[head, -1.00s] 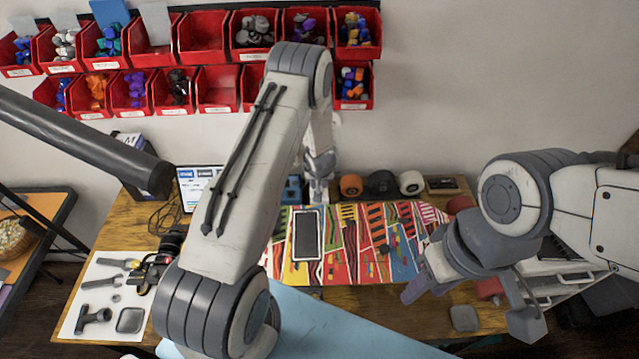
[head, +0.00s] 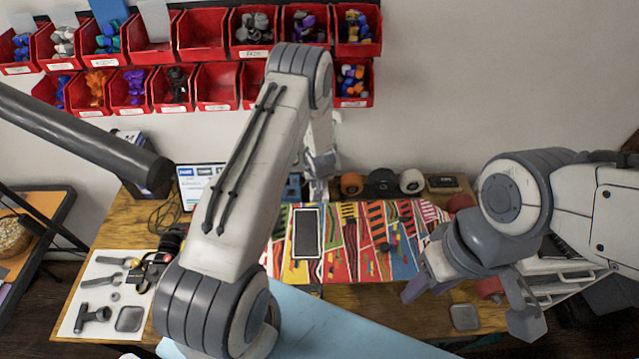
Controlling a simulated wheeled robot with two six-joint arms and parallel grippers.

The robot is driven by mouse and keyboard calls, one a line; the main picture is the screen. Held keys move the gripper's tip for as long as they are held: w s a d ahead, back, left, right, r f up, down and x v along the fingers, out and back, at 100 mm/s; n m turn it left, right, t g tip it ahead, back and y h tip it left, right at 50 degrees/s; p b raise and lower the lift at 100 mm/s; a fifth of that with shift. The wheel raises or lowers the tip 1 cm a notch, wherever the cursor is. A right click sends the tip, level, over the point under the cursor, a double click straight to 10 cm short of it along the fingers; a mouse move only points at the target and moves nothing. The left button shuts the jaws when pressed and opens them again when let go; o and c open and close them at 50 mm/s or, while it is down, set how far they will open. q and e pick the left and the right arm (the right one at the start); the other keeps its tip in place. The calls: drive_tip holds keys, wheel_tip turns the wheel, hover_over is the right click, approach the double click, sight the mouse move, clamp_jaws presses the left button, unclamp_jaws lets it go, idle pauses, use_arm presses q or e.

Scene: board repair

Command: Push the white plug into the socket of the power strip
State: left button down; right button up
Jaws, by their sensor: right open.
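I cannot make out the white plug or the power strip's socket in the head view; my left arm covers part of the table's back. My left gripper (head: 318,190) is at the back edge of the table, near the wall, small and partly hidden by its own arm. Whether its fingers are open or hold anything does not show. My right gripper (head: 468,300) is open and empty, with its fingers spread above the right front part of the table.
A patterned mat (head: 350,262) with a dark phone-like device (head: 306,233) covers the table's middle. Tools lie on a white sheet (head: 72,322) at left. Round spools (head: 411,181) stand at the back. Red bins (head: 203,36) hang on the wall. A grey rounded square (head: 465,317) lies front right.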

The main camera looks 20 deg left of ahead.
use_arm(q)
drive_tip(key=shift+f, duration=0.55)
idle(1.3)
drive_tip(key=shift+f+b, duration=0.45)
drive_tip(key=shift+b, duration=0.1)
idle(0.6)
drive_tip(key=shift+c, duration=1.5)
unclamp_jaws()
drive_tip(key=shift+r, duration=0.15)
drive_tip(key=shift+r+p, duration=1.3)
drive_tip(key=shift+p, duration=0.3)
drive_tip(key=shift+r, duration=0.15)
